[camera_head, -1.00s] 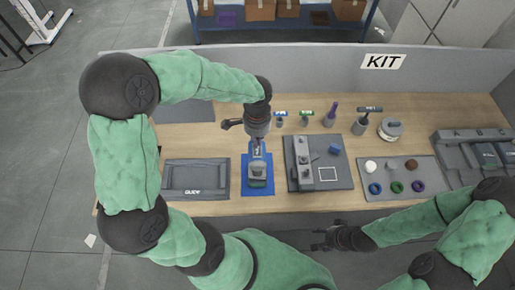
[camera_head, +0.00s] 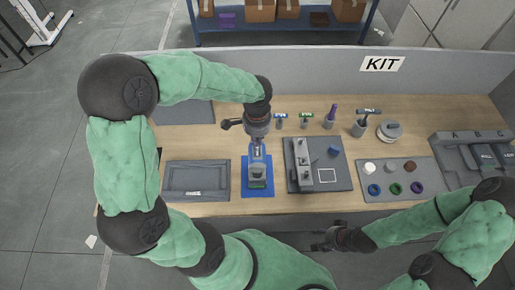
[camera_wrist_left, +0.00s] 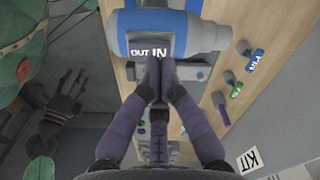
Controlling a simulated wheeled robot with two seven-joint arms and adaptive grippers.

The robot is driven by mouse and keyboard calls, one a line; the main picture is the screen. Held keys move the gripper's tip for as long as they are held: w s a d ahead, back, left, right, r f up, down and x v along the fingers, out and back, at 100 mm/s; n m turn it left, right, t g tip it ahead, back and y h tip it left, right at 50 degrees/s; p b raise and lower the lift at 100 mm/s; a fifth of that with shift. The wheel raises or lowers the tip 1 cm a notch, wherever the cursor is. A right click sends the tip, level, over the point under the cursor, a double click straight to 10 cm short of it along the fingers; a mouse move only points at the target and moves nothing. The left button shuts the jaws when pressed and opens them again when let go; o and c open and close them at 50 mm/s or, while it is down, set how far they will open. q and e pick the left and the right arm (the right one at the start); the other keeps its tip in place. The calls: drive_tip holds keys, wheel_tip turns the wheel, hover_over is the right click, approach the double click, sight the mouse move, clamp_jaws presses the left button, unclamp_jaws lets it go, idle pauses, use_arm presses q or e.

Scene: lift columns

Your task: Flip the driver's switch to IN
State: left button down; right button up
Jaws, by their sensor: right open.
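The driver has a blue and grey body (camera_wrist_left: 190,32) in the left wrist view. Its dark label plate reads OUT at the left and IN at the right (camera_wrist_left: 157,50). In the head view the driver (camera_head: 258,184) lies on a blue mat (camera_head: 247,190). My left gripper (camera_wrist_left: 159,66) has its two fingers together, with the tips at the lower edge of the label plate; it shows above the driver in the head view (camera_head: 257,152). The switch itself cannot be made out, and contact cannot be told. My right gripper (camera_head: 322,240) is open and empty, off the table's front edge.
A dark tray (camera_head: 197,166) lies left of the mat. A grey fixture board (camera_head: 338,172) stands close at its right. Several tagged tools (camera_head: 305,119) stand behind. A parts plate (camera_head: 396,179) with coloured rings and a bin block (camera_head: 458,150) are farther right.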

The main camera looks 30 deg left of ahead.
use_arm(q)
drive_tip(key=shift+r+p, duration=1.7)
drive_tip(key=shift+r, duration=0.8)
